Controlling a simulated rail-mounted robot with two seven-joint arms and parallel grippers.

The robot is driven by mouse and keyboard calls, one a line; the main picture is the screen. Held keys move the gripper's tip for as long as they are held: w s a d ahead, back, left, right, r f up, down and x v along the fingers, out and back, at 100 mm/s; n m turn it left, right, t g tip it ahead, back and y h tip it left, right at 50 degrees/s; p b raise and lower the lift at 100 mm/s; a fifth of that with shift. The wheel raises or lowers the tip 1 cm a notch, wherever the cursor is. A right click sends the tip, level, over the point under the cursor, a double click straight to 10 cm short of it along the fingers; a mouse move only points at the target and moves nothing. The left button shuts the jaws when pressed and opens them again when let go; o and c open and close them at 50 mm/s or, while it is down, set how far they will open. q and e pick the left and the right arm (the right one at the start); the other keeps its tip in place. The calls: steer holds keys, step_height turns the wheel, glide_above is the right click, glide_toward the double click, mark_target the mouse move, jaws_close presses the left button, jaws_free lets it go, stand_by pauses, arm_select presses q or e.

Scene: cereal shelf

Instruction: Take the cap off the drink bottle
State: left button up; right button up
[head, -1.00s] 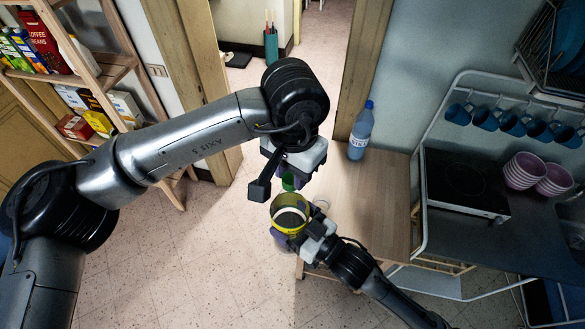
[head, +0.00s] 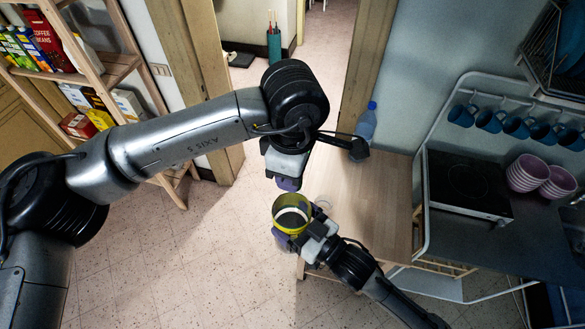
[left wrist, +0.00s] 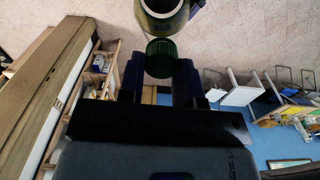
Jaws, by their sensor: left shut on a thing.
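The green cap (left wrist: 161,58) sits between the fingers of my left gripper (left wrist: 160,78) in the left wrist view. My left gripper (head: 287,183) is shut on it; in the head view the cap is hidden. The drink bottle (head: 291,203) is yellow-rimmed with a pale ring inside its top, below the left gripper and apart from it. In the left wrist view its olive body (left wrist: 165,22) shows beyond the cap, cut off by the top edge. My right gripper (head: 310,240) is shut on the bottle's side.
A wooden table (head: 368,205) lies to the right, mostly clear. A blue water bottle (head: 366,122) stands at its far end, partly behind my left wrist. A shelf (head: 115,65) with cartons is at the left. A hob (head: 465,183) and pink bowls (head: 540,175) are at the right.

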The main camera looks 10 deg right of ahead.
arm_select(q)
steer(key=n, duration=0.8)
steer(key=shift+s, duration=0.1)
steer(key=n, duration=0.4)
steer(key=shift+a, duration=0.1)
steer(key=n, duration=0.4)
steer(key=shift+s, duration=0.1)
steer(key=n, duration=0.4)
steer(key=shift+r, duration=0.1)
steer(key=n, duration=0.4)
steer(key=shift+s, duration=0.1)
steer(key=n, duration=0.3)
steer(key=shift+d+n, duration=0.2)
steer(key=shift+n, duration=0.2)
steer(key=n, duration=0.4)
steer(key=shift+d+n, duration=0.1)
steer(key=shift+n, duration=0.3)
